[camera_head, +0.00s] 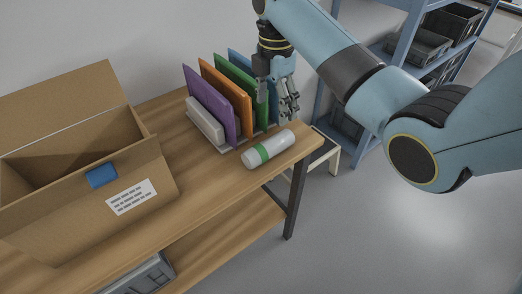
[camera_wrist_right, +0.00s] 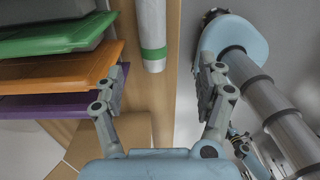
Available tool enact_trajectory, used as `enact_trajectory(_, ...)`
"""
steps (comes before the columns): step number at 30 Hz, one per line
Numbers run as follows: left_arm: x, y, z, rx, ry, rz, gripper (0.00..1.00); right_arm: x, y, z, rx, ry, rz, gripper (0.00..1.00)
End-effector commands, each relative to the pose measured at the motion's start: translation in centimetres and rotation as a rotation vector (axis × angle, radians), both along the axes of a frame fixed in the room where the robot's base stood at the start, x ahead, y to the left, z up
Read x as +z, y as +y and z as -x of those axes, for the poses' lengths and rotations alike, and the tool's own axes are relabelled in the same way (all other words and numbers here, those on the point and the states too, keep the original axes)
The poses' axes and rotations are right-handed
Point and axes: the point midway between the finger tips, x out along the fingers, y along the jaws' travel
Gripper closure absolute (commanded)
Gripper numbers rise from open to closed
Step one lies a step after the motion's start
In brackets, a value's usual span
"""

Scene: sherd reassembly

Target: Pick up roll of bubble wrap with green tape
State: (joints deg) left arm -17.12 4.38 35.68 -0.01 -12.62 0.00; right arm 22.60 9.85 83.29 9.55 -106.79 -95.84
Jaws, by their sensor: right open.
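The roll of bubble wrap (camera_head: 275,146) is a pale cylinder with a green tape band near its left end. It lies on the wooden table near the right end, in front of the upright folders. My right gripper (camera_head: 283,120) is open and empty, pointing down just above and behind the roll. In the right wrist view the roll (camera_wrist_right: 151,25) shows at the top between the open fingers (camera_wrist_right: 160,88), beyond their tips, with its green band toward the camera. My left gripper is in neither view.
Purple (camera_head: 208,107), orange, green and blue folders stand in a rack close to the right gripper. An open cardboard box (camera_head: 150,180) with a label fills the table's left. The table edge drops off just beyond the roll. Blue shelving (camera_head: 398,45) stands at the back right.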

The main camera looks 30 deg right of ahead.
Motion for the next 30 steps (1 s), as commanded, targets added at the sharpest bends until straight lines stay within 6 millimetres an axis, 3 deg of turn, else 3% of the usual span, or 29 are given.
enact_trajectory(2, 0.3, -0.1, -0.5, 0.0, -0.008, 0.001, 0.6, 0.9, -0.1, -0.8, -0.002, -0.016, 0.002, 0.27)
enact_trajectory(5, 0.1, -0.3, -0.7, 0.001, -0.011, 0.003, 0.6, 0.1, -0.1, -1.0, -0.002, -0.021, 0.001, 0.27)
enact_trajectory(15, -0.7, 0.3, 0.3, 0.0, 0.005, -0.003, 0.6, -6.8, -0.1, -1.0, -0.004, -0.019, 0.002, 0.27)
enact_trajectory(23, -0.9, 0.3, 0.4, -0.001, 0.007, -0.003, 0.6, -9.0, -0.1, -1.0, -0.003, -0.02, 0.001, 0.27)
enact_trajectory(30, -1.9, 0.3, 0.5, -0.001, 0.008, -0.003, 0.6, -13.2, -0.1, -1.0, -0.003, -0.02, 0.001, 0.27)
